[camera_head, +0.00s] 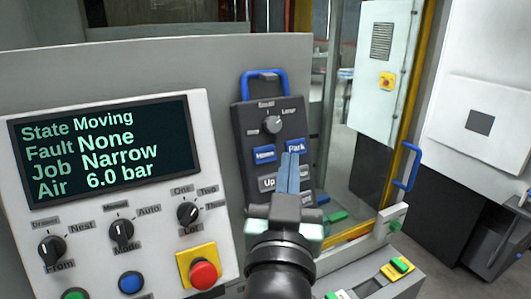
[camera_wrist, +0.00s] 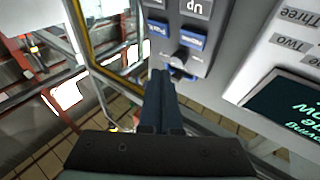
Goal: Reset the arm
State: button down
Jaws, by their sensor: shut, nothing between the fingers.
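My gripper (camera_head: 289,160) is in front of the dark pendant panel (camera_head: 241,125) in the head view, its two blue-grey fingers together and empty. The fingertips are close below the Park button (camera_head: 296,146); I cannot tell whether they touch the panel. The Home button (camera_head: 264,154) and the Up button (camera_head: 268,183) show beside the fingers. In the wrist view the closed fingers (camera_wrist: 161,75) point toward the panel's knob (camera_wrist: 180,60). The display (camera_head: 100,150) reads State Moving, Fault None, Job Narrow, Air 6.0 bar.
The white control panel (camera_head: 222,150) carries several knobs and a red stop button (camera_head: 204,274) on yellow, left of my arm. A blue handle (camera_head: 407,165) sits on the yellow-edged glass door to the right. Green buttons (camera_head: 401,265) lie at the lower right.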

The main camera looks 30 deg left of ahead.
jog(key=shift+r, duration=0.1)
jog(key=s+d+r+m+t+h, duration=0.1)
jog(key=s+d+r+t+h, duration=0.1)
jog(key=d+r, duration=0.3)
jog(key=s+d+r+m+t+h, duration=0.1)
jog(key=s+d+r+t+h, duration=0.1)
jog(key=s+d+r, duration=0.3)
jog(key=s+d+r+m+t+h, duration=0.1)
jog(key=s+d+r+t+h, duration=0.1)
jog(key=r, duration=0.9)
jog(key=s+d+t, duration=0.1)
jog(key=d+t, duration=0.1)
jog(key=d, duration=0.1)
jog(key=shift+s+r+m+h, duration=0.3)
jog(key=shift+r, duration=0.05)
dwell(0.5)
